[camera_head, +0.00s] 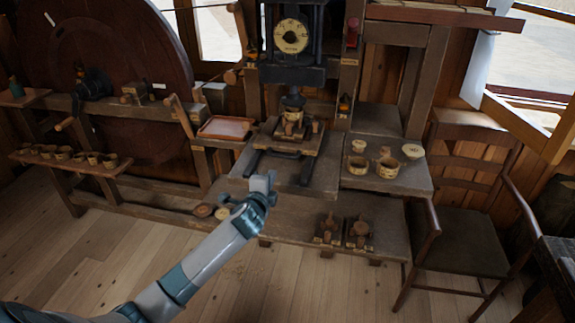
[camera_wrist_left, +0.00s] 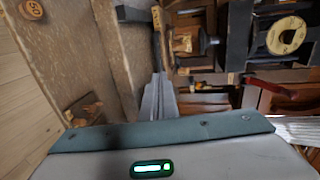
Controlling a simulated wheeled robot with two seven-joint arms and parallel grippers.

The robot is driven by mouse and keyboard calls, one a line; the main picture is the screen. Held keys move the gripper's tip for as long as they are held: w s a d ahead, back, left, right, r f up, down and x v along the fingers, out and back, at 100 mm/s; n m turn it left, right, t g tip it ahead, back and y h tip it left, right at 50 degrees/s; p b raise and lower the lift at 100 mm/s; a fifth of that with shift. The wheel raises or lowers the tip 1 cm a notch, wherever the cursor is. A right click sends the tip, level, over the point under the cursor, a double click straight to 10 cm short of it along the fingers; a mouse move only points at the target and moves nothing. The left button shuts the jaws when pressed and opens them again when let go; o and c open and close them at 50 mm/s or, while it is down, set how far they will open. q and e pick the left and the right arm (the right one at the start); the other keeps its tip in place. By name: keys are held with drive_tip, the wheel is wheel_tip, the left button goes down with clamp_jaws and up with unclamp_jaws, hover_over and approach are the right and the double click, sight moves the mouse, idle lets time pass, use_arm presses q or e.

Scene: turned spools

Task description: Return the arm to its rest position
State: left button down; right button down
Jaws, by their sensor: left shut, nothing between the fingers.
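My left arm comes in from the lower left of the head view. My left gripper (camera_head: 268,182) is shut and empty, held in front of the machine's dark bench plate. In the left wrist view its fingers (camera_wrist_left: 160,98) are together with nothing between them. My right gripper is in neither view.
A dark press with a round dial (camera_head: 291,36) stands behind my gripper, a wooden spool piece (camera_head: 292,120) at its base. A pink-lined tray (camera_head: 226,128) is to the left. Turned rings (camera_head: 387,167) sit on the right bench. A chair (camera_head: 465,205) stands right; open floor lies in front.

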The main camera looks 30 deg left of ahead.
use_arm(q)
drive_tip(key=s+f+n+g+b, duration=0.1)
drive_tip(key=s+f+g, duration=0.15)
drive_tip(key=f, duration=0.85)
drive_tip(key=s+f+n+g, duration=0.1)
drive_tip(key=s+f, duration=0.2)
drive_tip(key=f, duration=0.8)
drive_tip(key=s+d+f+n+g+h, duration=0.1)
drive_tip(key=s+d+f+n+g, duration=0.1)
drive_tip(key=s+f, duration=0.7)
drive_tip(key=s+d+f+n+g+h, duration=0.15)
drive_tip(key=s+f, duration=0.45)
drive_tip(key=f, duration=0.6)
drive_tip(key=s+d+f+n+g+b, duration=0.1)
drive_tip(key=s+d+f+n+g, duration=0.1)
drive_tip(key=s+f, duration=0.7)
drive_tip(key=s+d+f+n+g+b, duration=0.1)
drive_tip(key=s+d+f+n+g, duration=0.1)
drive_tip(key=s+f, duration=0.75)
drive_tip(key=s+d+f+n+g, duration=0.1)
drive_tip(key=s+d+f, duration=0.1)
drive_tip(key=s, duration=1.2)
drive_tip(key=s+d+f+n+g+h, duration=0.1)
drive_tip(key=s+d+f+n+g, duration=0.1)
drive_tip(key=s, duration=1.2)
drive_tip(key=shift+s+d+f, duration=0.3)
drive_tip(key=shift+d+f, duration=0.5)
drive_tip(key=shift+d, duration=0.25)
